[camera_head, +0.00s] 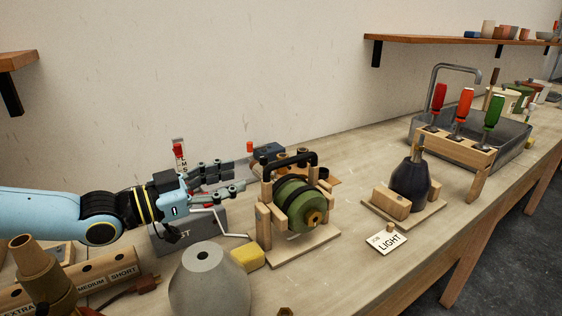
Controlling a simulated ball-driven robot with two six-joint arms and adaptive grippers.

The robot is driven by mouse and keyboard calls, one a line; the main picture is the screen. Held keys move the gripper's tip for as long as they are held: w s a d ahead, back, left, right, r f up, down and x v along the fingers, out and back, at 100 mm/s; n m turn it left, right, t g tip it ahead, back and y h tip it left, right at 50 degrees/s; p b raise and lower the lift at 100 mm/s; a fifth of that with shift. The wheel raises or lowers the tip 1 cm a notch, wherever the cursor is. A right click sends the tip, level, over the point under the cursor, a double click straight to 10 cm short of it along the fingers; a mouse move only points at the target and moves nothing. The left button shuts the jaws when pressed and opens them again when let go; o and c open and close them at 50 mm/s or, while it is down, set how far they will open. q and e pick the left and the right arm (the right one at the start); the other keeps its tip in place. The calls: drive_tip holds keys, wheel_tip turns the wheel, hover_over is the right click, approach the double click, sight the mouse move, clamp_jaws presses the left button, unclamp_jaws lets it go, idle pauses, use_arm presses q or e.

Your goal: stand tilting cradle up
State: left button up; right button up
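The cradle (264,226) stands mid-bench, a wooden base with upright posts and a black bar across its top. A green ribbed body (315,203) with black bands lies on its side in it, its brass end facing front right. My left gripper (243,175) reaches in from the left, with its two grey fingers spread one above the other. The fingertips are just left of the cradle's upper posts, near the end of the black bar; I cannot tell whether they touch. I see nothing between the fingers. My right gripper is not in view.
A grey tapered body (205,290) and yellow block (248,258) stand in front. A grey box (175,241) sits under my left arm. A dark bottle-shaped body (411,182), a LIGHT card (389,241) and a screwdriver rack (450,143) are to the right.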

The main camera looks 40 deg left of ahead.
sight(267, 169)
use_arm(q)
drive_tip(key=b+x, duration=0.1)
drive_tip(key=x, duration=0.1)
drive_tip(key=b+x, duration=0.1)
drive_tip(key=x, duration=0.1)
drive_tip(key=b+x, duration=0.1)
drive_tip(key=x, duration=0.1)
drive_tip(key=shift+d+f+b, duration=0.15)
drive_tip(key=shift+d+b, duration=0.2)
drive_tip(key=b+x, duration=0.3)
drive_tip(key=shift+w, duration=0.35)
drive_tip(key=shift+w+d+r+b, duration=0.2)
drive_tip(key=shift+w+b, duration=0.1)
drive_tip(key=shift+w, duration=0.15)
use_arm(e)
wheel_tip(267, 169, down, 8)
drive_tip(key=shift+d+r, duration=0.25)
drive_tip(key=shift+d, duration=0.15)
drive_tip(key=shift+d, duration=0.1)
use_arm(q)
drive_tip(key=shift+c, duration=0.5)
clamp_jaws()
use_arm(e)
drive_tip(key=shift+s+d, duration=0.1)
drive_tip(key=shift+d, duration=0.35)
